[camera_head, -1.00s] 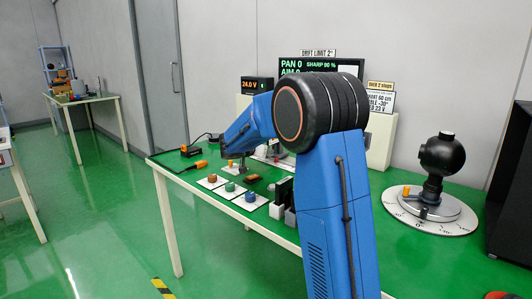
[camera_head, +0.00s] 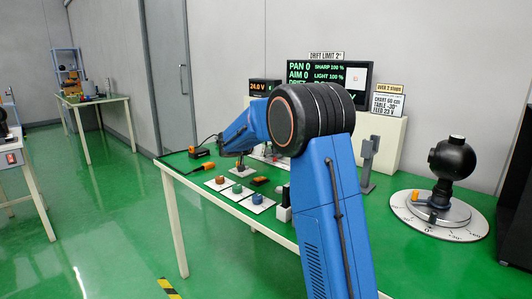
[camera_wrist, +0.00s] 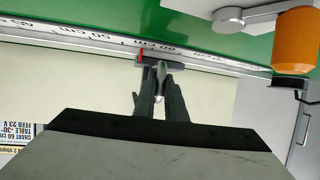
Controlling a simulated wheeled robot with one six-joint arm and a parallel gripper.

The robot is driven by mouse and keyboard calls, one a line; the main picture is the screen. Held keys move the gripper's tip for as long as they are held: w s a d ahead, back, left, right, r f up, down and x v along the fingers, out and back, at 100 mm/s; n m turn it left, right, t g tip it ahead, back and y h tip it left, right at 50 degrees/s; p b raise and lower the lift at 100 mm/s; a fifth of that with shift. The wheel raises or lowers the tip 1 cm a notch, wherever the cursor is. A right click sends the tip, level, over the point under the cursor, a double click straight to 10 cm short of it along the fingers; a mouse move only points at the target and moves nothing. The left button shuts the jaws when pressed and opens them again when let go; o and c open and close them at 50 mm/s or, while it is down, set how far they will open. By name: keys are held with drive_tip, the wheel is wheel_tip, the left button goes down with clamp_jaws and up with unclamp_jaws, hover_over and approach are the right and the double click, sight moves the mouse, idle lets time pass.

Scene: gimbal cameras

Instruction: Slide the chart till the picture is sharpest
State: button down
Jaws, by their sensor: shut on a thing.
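In the wrist view my gripper (camera_wrist: 159,82) is shut on a small pale metal piece at a grey slider (camera_wrist: 150,63). A red pointer (camera_wrist: 140,55) on the slider stands close to the 60 cm mark of a white scale (camera_wrist: 95,40). The chart face cannot be made out, and my gripper's hold is hidden in the head view. The black screen (camera_head: 330,75) reads PAN 0, AIM 0, SHARP 100 %, LIGHT 100 %; my arm hides its lower part.
A placard (camera_head: 388,105) reads chart 60 cm, table -30°, feed 23 V. A round dial table (camera_head: 412,222) with a black ball-shaped device (camera_head: 452,158) stands at right. Coloured knobs (camera_head: 241,188) sit at the table's front.

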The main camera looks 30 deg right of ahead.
drive_tip(key=c, duration=1.8)
unclamp_jaws()
drive_tip(key=v, duration=1.7)
drive_tip(key=shift+s+a+r, duration=0.1)
drive_tip(key=shift+s+r, duration=0.05)
drive_tip(key=shift+a, duration=0.1)
